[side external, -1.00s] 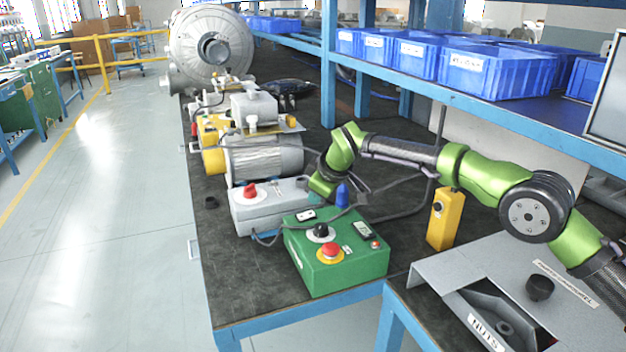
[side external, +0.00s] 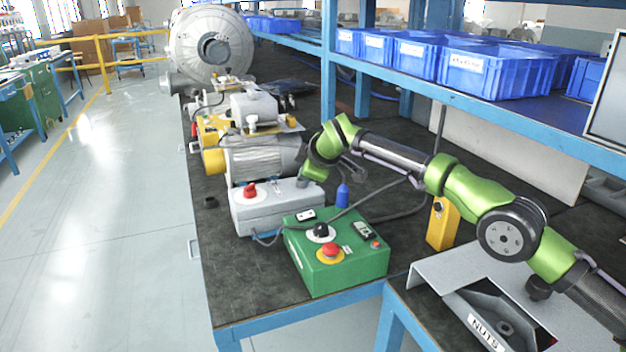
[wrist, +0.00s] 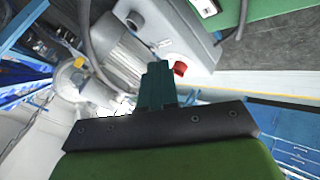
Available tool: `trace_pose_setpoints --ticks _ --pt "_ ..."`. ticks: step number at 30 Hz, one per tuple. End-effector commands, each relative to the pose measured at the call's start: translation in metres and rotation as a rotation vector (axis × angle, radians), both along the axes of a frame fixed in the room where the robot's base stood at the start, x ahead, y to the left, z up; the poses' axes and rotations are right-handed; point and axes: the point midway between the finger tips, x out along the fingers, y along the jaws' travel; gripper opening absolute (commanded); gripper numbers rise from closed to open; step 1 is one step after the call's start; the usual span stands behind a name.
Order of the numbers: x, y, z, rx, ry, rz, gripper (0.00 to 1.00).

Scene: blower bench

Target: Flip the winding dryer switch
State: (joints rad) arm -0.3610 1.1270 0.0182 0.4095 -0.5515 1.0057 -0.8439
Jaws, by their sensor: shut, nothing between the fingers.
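A grey box (side external: 275,212) stands on the bench with a red rotary knob (side external: 250,190) on its top. In front of it is a green control box (side external: 340,265) with a black knob (side external: 321,231) and a red mushroom button (side external: 331,250). I cannot tell which control is the winding dryer switch.
A silver motor (side external: 262,158) stands behind the grey box. A blue upright piece (side external: 342,194) and a dark cable (side external: 395,212) lie close to the green box. A yellow pendant (side external: 442,224) stands to the right. Blue bins (side external: 495,72) fill the shelf above. The bench's front left is clear.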

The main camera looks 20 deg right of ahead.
Motion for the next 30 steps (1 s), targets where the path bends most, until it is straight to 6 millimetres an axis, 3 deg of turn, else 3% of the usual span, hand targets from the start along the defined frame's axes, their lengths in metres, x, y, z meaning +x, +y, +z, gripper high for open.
trace_pose_setpoints --ticks 15,30 --pt "-0.001 -0.009 -0.067 0.000 0.003 -0.001 0.00" --pt "0.000 -0.010 -0.080 0.001 0.001 0.000 0.00"
